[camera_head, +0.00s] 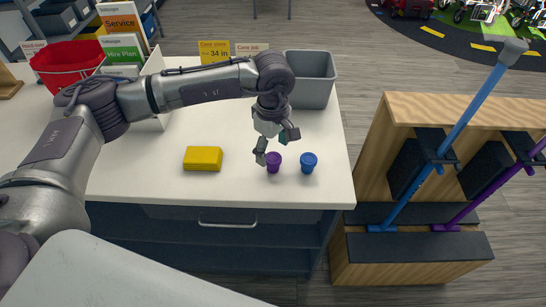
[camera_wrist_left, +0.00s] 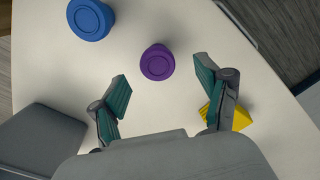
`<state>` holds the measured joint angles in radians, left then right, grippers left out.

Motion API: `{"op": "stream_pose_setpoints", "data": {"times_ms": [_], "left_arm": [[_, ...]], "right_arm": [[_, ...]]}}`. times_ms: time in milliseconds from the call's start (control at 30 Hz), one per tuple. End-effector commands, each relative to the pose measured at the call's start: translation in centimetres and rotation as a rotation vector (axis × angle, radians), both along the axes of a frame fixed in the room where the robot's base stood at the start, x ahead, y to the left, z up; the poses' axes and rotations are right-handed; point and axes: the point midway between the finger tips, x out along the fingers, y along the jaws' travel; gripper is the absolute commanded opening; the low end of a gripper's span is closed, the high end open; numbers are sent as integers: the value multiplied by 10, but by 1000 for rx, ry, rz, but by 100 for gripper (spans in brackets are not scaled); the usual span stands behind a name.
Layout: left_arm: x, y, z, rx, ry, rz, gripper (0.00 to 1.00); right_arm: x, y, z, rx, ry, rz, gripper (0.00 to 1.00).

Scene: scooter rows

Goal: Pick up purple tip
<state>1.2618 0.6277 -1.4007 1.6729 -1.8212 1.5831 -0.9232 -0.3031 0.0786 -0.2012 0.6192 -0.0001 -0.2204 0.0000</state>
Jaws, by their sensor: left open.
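The purple tip (camera_head: 273,162) stands on the white counter near its front edge. It also shows in the left wrist view (camera_wrist_left: 157,62), round from above and beyond the fingertips, roughly midway between them. My left gripper (camera_head: 276,146) is open and empty, close above and behind the purple tip in the head view. In the left wrist view its two fingers (camera_wrist_left: 163,88) stand wide apart, with nothing between them. My right gripper does not show.
A blue tip (camera_head: 308,162) stands just right of the purple one. A yellow block (camera_head: 203,158) lies to the left. A grey bin (camera_head: 312,80) is at the back right of the counter (camera_head: 130,181). A wooden rack (camera_head: 450,110) with scooters stands right.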

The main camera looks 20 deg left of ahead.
Motion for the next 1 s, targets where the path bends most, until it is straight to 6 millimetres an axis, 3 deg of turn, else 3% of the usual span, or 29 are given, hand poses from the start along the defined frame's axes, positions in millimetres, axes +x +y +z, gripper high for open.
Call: {"op": "stream_pose_setpoints", "data": {"times_ms": [267, 400, 700, 1000], "left_arm": [[3, 1, -29, 0, 5, 1, 76], [4, 0, -48, -1, 3, 1, 76], [4, 1, -54, -2, 1, 0, 74], [4, 1, -54, -2, 1, 1, 24]], "right_arm": [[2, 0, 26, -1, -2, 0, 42], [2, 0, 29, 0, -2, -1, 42], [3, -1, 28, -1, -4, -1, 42], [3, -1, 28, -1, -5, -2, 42]]}}
